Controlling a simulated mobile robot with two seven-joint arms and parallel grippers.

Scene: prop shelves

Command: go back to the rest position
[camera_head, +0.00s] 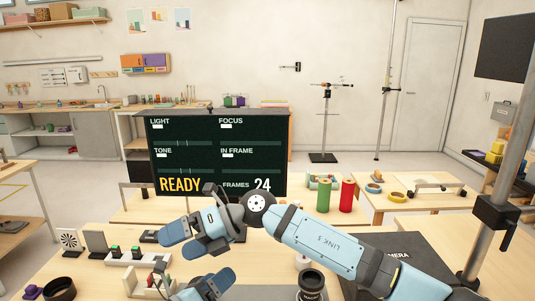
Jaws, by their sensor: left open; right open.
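My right gripper (177,243) is open, with no object seen between its fingers. Its blue-grey arm, marked LINK 5, reaches in from the lower right, and the gripper is above the near table, in front of the dark screen. My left gripper (207,285) is at the bottom edge, just below and slightly right of the other. It is open, and partly cut off by the frame. I cannot tell whether it touches the low white holder beside it.
The dark screen (217,136) reads READY and FRAMES 24. The near table (105,280) holds a white switch block (125,257), a dark ring (60,289) and a black lens-like cylinder (312,284). A metal pole (505,180) stands at right. Red (347,195) and green (323,195) cylinders stand behind.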

